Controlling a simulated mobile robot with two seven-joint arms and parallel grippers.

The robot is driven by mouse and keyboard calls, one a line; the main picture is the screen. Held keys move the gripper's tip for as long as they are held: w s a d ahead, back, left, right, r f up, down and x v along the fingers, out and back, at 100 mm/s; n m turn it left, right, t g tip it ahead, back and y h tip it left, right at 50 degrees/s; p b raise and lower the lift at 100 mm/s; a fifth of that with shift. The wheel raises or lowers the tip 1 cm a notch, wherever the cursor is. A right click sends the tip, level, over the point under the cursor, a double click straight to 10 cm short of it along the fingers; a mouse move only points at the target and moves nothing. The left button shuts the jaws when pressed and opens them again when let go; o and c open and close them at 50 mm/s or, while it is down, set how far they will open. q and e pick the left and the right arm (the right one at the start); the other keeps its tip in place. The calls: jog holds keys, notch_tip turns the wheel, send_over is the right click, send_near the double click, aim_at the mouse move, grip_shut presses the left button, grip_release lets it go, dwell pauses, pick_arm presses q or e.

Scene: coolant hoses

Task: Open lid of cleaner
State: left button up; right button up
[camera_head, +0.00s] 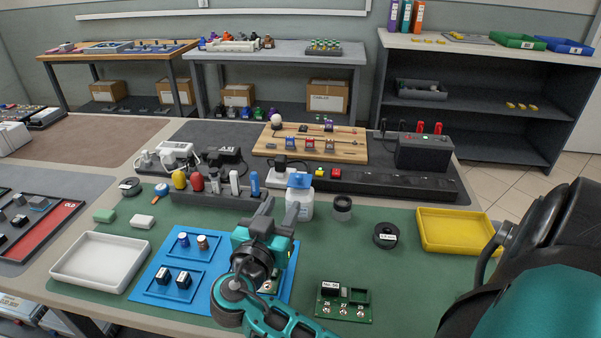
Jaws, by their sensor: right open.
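The cleaner is a small white bottle (300,206) with a blue lid (299,180), standing upright on the green mat. The lid sits on top of the bottle. My right gripper (279,209) is open, with its two fingers pointing away from me, just in front of and to the left of the bottle. Its right finger overlaps the bottle's left side in the picture; I cannot tell whether it touches. Nothing shows between the fingers. My left gripper is not in view.
A blue tray (150,284) and a green circuit board (343,303) lie nearer. The yellow tray (458,231) is at right.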

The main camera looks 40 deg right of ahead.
aim_at(298, 179)
jog(key=p+x, duration=0.1)
jog(key=x, duration=1)
jog(key=shift+w+d, duration=0.1)
jog(key=shift+d, duration=0.2)
grip_shut()
